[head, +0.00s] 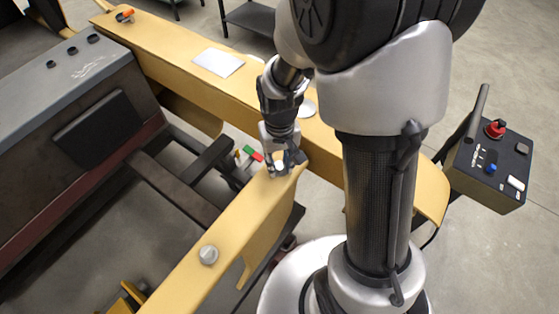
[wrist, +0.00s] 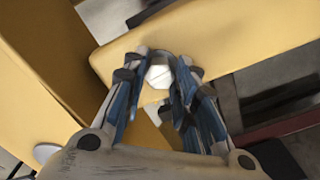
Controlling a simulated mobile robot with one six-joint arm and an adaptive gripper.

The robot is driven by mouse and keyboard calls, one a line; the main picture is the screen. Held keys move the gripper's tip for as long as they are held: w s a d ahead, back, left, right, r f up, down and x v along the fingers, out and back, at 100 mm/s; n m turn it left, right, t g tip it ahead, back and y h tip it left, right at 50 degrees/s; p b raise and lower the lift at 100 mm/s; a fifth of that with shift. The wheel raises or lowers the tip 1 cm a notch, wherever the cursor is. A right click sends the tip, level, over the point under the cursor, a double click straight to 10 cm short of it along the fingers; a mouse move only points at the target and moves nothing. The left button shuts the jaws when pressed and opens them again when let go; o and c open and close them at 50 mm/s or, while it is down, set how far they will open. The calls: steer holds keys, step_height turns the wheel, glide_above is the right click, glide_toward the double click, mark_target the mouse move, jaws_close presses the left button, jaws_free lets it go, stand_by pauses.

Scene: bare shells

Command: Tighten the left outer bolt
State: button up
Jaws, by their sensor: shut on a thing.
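My gripper (head: 281,163) reaches down to the far end of the near yellow beam (head: 240,215). Its fingers are shut on a pale hex-headed bolt (wrist: 160,76) that sits on the yellow surface. The fingers hide part of the bolt's sides in the wrist view, where my gripper (wrist: 163,72) has one finger on each side of it. A second silver bolt (head: 208,255) stands on the same beam nearer the camera, with no gripper near it. I cannot tell from the views which bolt is the left outer one.
A long yellow beam (head: 170,45) crosses behind, with a white sheet (head: 218,62) and an orange-tipped item (head: 124,15) on it. A small red and green item (head: 252,153) lies left of my gripper. A grey machine (head: 75,85) fills the left. A control box (head: 487,165) stands right.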

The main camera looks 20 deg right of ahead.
mark_target(280, 166)
steer(key=shift+m, duration=0.9)
steer(key=o, duration=1.1)
step_height(280, 166, up, 12)
steer(key=shift+r, duration=0.1)
steer(key=s+r+t+b, duration=0.1)
steer(key=s+r, duration=0.1)
steer(key=s, duration=0.3)
steer(key=s+r+n+t+b, duration=0.1)
steer(key=s+r+t, duration=0.1)
steer(key=s, duration=0.3)
steer(key=s+r+n+t+b, duration=0.1)
steer(key=s+r, duration=0.1)
steer(key=s, duration=0.3)
steer(key=shift+r+t, duration=0.1)
steer(key=shift+t, duration=0.2)
